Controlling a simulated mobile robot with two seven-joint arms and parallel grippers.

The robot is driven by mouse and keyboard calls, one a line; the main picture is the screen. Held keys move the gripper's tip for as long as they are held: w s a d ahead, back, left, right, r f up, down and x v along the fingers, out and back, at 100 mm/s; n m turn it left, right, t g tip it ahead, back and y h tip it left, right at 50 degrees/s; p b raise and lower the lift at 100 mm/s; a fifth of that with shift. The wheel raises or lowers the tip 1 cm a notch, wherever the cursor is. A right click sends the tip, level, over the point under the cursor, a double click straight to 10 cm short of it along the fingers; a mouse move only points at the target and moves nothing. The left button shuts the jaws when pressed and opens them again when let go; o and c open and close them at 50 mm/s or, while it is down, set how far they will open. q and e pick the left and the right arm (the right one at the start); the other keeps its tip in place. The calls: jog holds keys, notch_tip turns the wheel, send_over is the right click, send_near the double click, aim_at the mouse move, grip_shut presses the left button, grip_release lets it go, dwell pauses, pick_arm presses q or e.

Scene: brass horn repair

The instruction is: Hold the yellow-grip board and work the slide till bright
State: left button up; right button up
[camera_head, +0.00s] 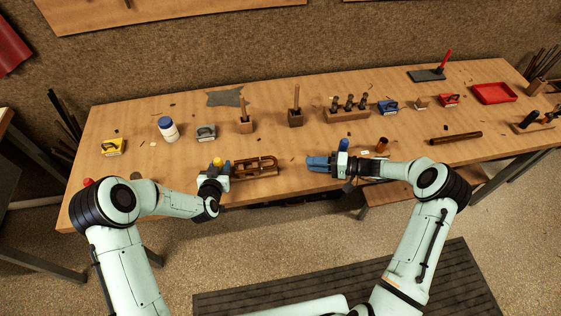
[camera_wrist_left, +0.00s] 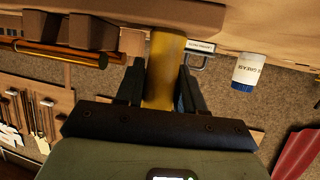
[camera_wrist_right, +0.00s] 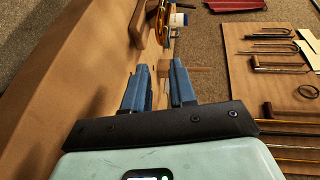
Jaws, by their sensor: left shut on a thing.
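The board (camera_head: 262,168) is a wooden frame lying near the table's front edge, with its yellow grip (camera_head: 218,162) at the left end. My left gripper (camera_head: 218,170) is shut on that grip. In the left wrist view the yellow grip (camera_wrist_left: 163,70) stands between the dark fingers, and a brass-coloured tube (camera_wrist_left: 62,50) runs along the wooden part. My right gripper (camera_head: 331,155) is to the right of the board, apart from it. Its blue fingers stand apart with nothing seen between them in the right wrist view (camera_wrist_right: 159,88). How bright the slide is cannot be made out.
Behind the board are a grey block (camera_head: 206,132), a white blue-lidded jar (camera_head: 168,129) and wooden stands (camera_head: 295,118). A yellow block (camera_head: 112,146) lies at left. A blue block (camera_head: 388,107) and a red tray (camera_head: 494,93) are at right. A small brown cylinder (camera_head: 382,145) stands near my right gripper.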

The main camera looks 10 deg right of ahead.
jog(key=x, duration=1.2)
jog(key=shift+s, duration=0.1)
grip_shut()
